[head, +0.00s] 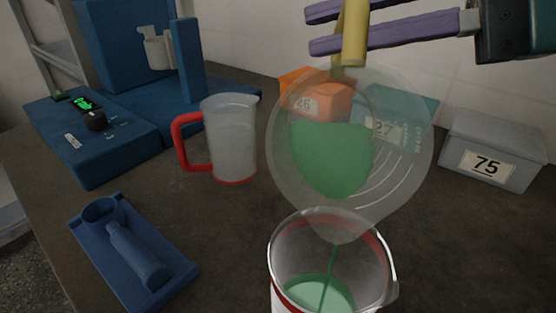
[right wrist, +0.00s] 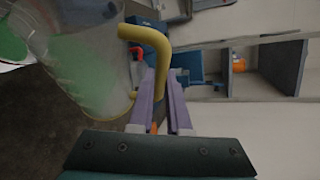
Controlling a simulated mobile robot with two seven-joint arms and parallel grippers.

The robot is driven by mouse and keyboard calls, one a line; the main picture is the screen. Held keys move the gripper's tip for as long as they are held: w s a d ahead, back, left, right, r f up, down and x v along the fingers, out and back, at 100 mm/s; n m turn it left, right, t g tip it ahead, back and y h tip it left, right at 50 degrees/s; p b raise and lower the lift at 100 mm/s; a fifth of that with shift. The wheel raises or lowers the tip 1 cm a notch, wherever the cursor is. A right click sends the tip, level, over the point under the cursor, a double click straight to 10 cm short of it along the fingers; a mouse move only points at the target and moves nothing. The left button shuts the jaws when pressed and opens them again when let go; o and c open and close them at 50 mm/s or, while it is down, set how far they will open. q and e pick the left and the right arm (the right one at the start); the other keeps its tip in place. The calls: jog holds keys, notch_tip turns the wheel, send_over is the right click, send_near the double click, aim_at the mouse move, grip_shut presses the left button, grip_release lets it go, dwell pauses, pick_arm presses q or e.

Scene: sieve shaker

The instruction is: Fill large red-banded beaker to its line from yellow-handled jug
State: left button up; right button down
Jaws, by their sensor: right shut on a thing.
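The yellow-handled jug (head: 405,130) is tilted over the large red-banded beaker (head: 278,262) in the head view. Green liquid (head: 325,155) is in the jug, and a thin green stream runs from its lip into the beaker. Green liquid also lies in the beaker; its fill line cannot be made out. My right gripper (head: 335,30) is shut on the jug's yellow handle (head: 354,35). The right wrist view shows the handle (right wrist: 152,42) at the purple fingers (right wrist: 160,95) and the jug (right wrist: 85,65) on the left. My left gripper is not in view.
A red-handled jug (head: 232,140) stands left of the beaker. A blue tray (head: 180,272) with a blue tool lies front left. A blue machine (head: 110,150) stands behind. An orange box (head: 305,85), a teal box (head: 420,103) and a grey box (head: 505,145) line the wall.

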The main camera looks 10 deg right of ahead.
aim_at(325, 137)
dwell(0.7)
jog(key=shift+r, duration=0.1)
jog(key=w+m+g, duration=0.1)
jog(key=w+d+f+m, duration=0.1)
jog(key=m, duration=0.1)
jog(key=shift+w+f+g+b, duration=0.3)
jog(key=shift+g+b, duration=0.05)
jog(key=shift+g, duration=0.05)
jog(key=shift+f+g, duration=0.15)
jog(key=shift+g, duration=0.15)
jog(key=shift+w+d+f+m+y, duration=0.1)
jog(key=shift+w+d+m+y, duration=0.05)
jog(key=shift+w+m+y, duration=0.2)
jog(key=w+f+m+g+b, duration=0.1)
jog(key=f+b, duration=0.3)
jog(key=w+d+f+m+g+b, duration=0.1)
jog(key=f+b, duration=0.3)
jog(key=w+f+m+g+y+b, duration=0.1)
jog(key=f+b, duration=0.3)
jog(key=shift+w+d+f+m+b, duration=0.2)
jog(key=shift+w+d+m+b, duration=0.1)
jog(key=shift+w, duration=0.1)
jog(key=shift+w+d+f+m+g+y+b, duration=0.1)
jog(key=shift+w+f+m+g+y+b, duration=0.3)
jog(key=shift+b, duration=0.65)
jog(key=shift+f+m, duration=0.25)
